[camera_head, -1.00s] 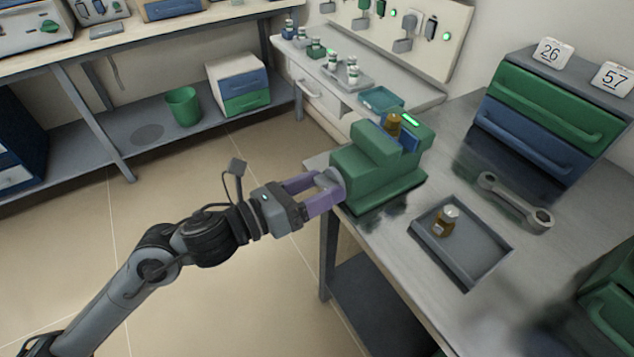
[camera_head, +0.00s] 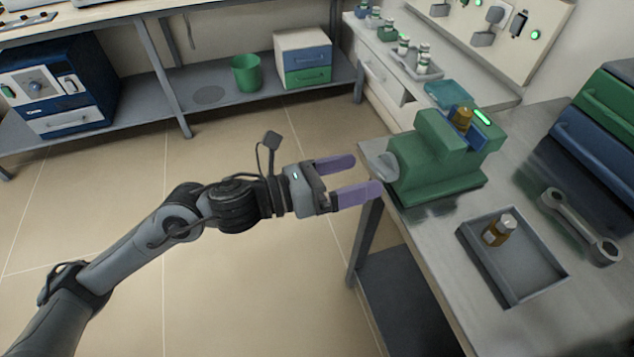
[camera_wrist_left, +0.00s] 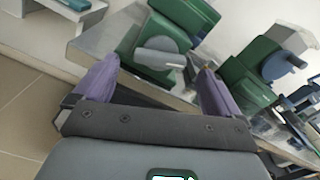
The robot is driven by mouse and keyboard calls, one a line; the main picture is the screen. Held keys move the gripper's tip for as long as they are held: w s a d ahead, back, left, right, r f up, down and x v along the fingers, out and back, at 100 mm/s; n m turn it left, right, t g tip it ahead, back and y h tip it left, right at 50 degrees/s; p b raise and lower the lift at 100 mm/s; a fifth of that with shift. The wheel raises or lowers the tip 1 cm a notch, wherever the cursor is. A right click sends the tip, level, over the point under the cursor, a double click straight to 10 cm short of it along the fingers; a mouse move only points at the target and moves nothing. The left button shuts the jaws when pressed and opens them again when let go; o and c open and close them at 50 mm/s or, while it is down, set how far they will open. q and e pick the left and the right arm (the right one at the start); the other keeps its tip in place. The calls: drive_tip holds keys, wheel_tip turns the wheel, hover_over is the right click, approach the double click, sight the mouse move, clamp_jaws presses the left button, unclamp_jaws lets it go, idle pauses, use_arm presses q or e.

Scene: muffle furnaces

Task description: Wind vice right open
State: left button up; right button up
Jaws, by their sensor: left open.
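My right gripper is not in view.
Drawer boxes (camera_head: 600,130) stand at the back right. The floor around my left arm is clear.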

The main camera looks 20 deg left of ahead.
use_arm(q)
drive_tip(key=b+v, duration=0.2)
drive_tip(key=v, duration=0.5)
drive_tip(key=shift+b, duration=0.3)
drive_tip(key=shift+s+a, duration=0.1)
